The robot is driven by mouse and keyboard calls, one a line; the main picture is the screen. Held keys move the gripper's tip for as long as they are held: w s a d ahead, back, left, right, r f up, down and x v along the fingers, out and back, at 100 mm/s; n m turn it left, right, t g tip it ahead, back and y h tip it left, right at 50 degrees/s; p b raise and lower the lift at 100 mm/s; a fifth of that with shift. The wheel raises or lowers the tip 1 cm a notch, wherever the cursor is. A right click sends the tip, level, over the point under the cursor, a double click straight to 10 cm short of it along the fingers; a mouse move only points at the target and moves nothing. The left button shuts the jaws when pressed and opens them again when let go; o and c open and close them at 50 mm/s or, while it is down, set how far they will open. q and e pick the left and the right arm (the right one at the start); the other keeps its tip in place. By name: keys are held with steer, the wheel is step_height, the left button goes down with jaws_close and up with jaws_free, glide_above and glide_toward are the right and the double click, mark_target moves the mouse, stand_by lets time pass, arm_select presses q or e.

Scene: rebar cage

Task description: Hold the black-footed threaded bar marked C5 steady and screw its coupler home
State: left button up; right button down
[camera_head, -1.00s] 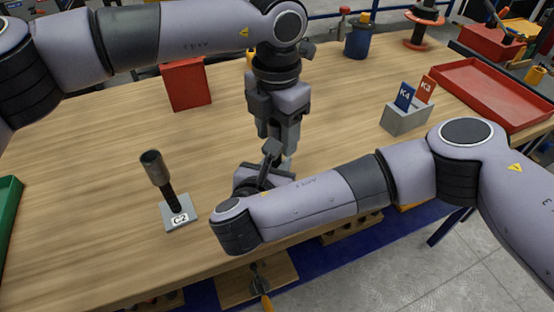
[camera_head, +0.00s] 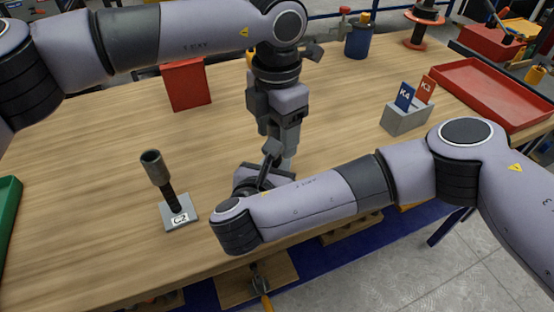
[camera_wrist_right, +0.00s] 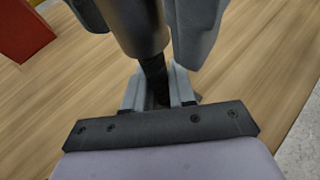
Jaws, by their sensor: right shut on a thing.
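In the right wrist view, a black threaded bar (camera_wrist_right: 154,72) stands between the fingers of my right gripper (camera_wrist_right: 156,90), which is shut on it. A dark grey coupler (camera_wrist_right: 136,22) sits on the bar above these fingers. Grey fingers of my left gripper are beside the coupler; I cannot tell whether they touch it. In the head view my left gripper (camera_head: 284,150) points down over the table, just above my right gripper (camera_head: 268,168). The bar, its foot and any C5 mark are hidden there by my arms.
Another bar with a grey coupler, on a plate marked C2 (camera_head: 179,218), stands at left. A red box (camera_head: 187,86) is behind it. A grey holder (camera_head: 407,119) with K4 and K3 cards and a red tray (camera_head: 490,92) are at right. The table's left middle is clear.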

mark_target(275, 166)
arm_select(q)
step_height(275, 166, up, 12)
stand_by(0.6)
arm_select(e)
steer(key=c, duration=0.8)
jaws_free()
steer(key=shift+c, duration=0.2)
steer(key=v, duration=0.5)
steer(key=shift+s+r+p, duration=0.2)
steer(key=shift+r+p, duration=0.1)
steer(key=shift+r, duration=0.05)
steer(key=shift+s+a+r+p, duration=0.15)
steer(key=shift+s+a+p, duration=0.1)
steer(key=shift+s+p, duration=0.25)
steer(key=shift+s, duration=0.25)
arm_select(q)
steer(key=shift+r, duration=0.85)
